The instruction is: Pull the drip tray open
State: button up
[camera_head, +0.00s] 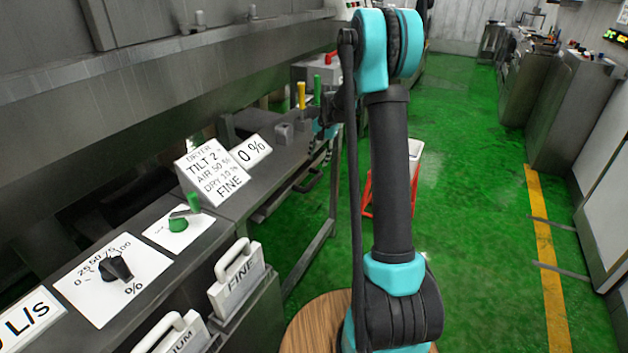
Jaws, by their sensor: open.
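A long dark shelf-like front with a handle (308,181) runs under the grey bench, left of my arm; it looks like the drip tray (270,203), though I cannot be sure. My gripper (318,158) is small in view at the bench's far end, partly hidden behind my own arm. It is open and points down, close above the handle in the picture. I cannot tell whether it touches the handle. No object shows between its fingers.
Yellow and green levers (301,95) stand on the bench behind the sign (212,165). The FINE drawer (238,280) with a white handle is at front left. A red-framed cart (367,190) stands behind my arm. Green floor is open to the right.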

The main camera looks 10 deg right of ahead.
aim_at(313, 181)
jog(key=f, duration=0.3)
jog(key=w+a+f, duration=0.1)
jog(key=f, duration=0.3)
jog(key=a+f, duration=0.1)
jog(key=f, duration=0.3)
jog(key=shift+w+f, duration=0.15)
jog(key=shift+f, duration=0.05)
jog(key=shift+c, duration=0.5)
jog(key=shift+d, duration=0.1)
grip_shut()
